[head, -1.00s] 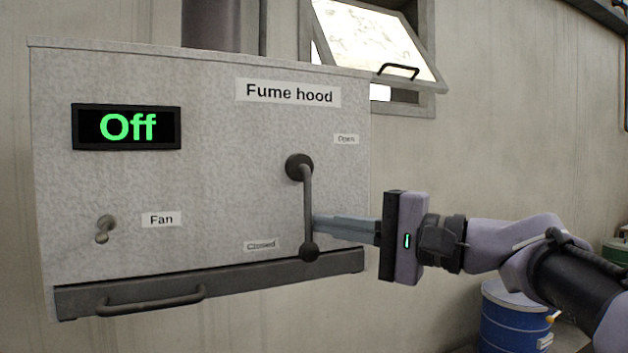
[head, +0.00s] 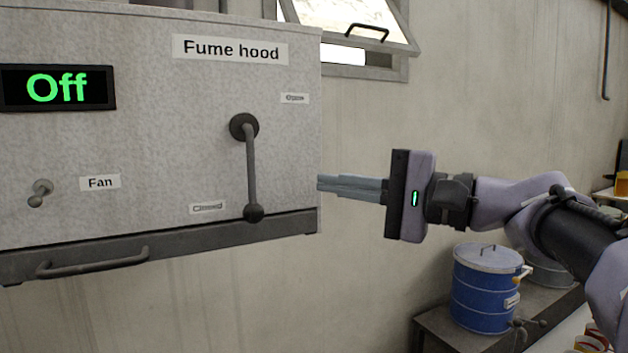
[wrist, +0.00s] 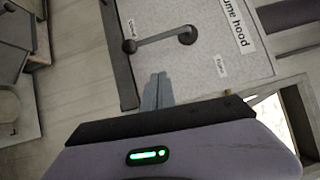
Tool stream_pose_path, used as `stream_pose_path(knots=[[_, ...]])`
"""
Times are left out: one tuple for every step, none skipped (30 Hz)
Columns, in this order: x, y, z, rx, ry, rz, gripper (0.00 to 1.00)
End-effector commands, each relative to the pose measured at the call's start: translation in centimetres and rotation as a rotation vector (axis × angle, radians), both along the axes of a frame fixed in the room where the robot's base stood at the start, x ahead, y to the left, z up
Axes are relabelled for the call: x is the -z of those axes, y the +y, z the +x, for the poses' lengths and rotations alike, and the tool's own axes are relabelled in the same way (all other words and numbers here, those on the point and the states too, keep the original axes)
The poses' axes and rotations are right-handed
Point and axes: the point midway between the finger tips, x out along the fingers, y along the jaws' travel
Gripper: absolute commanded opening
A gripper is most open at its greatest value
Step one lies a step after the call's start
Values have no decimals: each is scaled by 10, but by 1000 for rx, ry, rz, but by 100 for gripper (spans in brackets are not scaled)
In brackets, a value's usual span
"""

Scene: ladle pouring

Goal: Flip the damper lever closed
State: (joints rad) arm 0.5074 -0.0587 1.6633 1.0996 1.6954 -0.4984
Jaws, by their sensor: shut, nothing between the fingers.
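The damper lever (head: 251,170) is a dark grey bar on the front of the fume hood (head: 150,160). It hangs almost straight down from its round pivot, and its ball knob is at the lower end, right of the "Closed" label (head: 207,208). The "Open" label (head: 295,98) is up and to the right of the pivot. My gripper (head: 320,184) is shut and empty, to the right of the lever at the hood's right edge, apart from it. In the wrist view, the lever (wrist: 160,39) shows beyond the shut fingers (wrist: 157,80).
The fan switch (head: 39,193) and an "Off" display (head: 57,88) are on the hood's left. A drawer-like handle (head: 93,262) runs below. A blue drum (head: 484,290) stands on a bench at lower right. An open window (head: 350,25) is behind.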

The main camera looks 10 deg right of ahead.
Motion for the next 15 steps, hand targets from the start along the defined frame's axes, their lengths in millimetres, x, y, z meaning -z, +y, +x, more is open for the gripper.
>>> stream_pose_path(knots=[[0,-11,-7,5,-3,-1,0],[1,-16,-12,4,-1,-1,0],[0,-23,-18,4,-2,-1,0],[1,-28,-22,4,-2,-2,0],[1,-33,-25,3,-1,-1,0],[1,-38,-30,3,-1,-1,0],[1,-42,-33,2,-1,-1,0],[0,-45,-35,2,-2,0,0],[1,-49,-38,1,0,-1,0],[1,-51,-40,0,-1,-1,0],[1,-53,-42,0,-2,-1,0],[0,-54,-43,-1,-2,0,0],[0,-55,-44,-1,-1,0,0],[0,-56,-45,-1,-1,0,0],[0,-56,-45,-2,-1,-1,0]])
